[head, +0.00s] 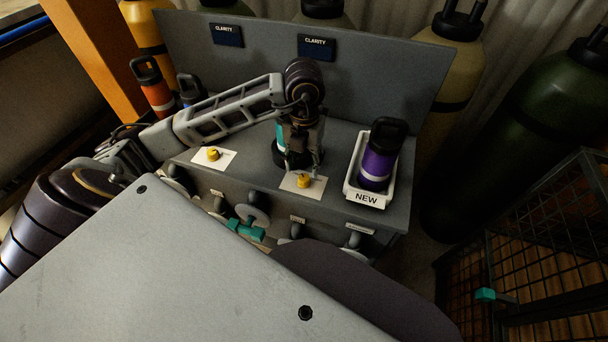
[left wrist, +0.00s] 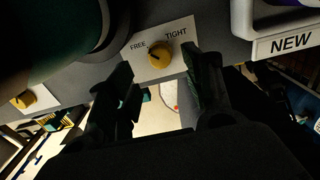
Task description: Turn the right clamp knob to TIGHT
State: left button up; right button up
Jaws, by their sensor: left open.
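The right clamp knob (head: 303,181) is yellow and sits on a white label plate near the front edge of the grey bench. In the left wrist view the knob (left wrist: 159,55) lies between the words FREE and TIGHT, and its dark mark appears to point toward FREE. My left gripper (head: 304,164) is open just above the knob, fingers pointing down. In the left wrist view its fingers (left wrist: 158,68) stand on either side of the knob with gaps visible; I cannot tell whether they touch it. My right gripper is not in view.
A second yellow knob (head: 213,154) is to the left. A purple bottle (head: 378,165) stands in a white tray (head: 367,198) marked NEW at right. A bottle with a teal band (head: 280,138) stands behind my gripper. Valve handles (head: 246,230) line the bench front.

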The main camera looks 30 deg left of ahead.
aim_at(304, 177)
pick_arm(q)
notch_tip(304, 177, down, 4)
jog(key=shift+f, duration=0.85)
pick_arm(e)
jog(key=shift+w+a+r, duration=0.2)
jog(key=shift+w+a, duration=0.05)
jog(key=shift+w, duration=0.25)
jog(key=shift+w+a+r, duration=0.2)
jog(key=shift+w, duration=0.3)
pick_arm(q)
jog(key=c, duration=1)
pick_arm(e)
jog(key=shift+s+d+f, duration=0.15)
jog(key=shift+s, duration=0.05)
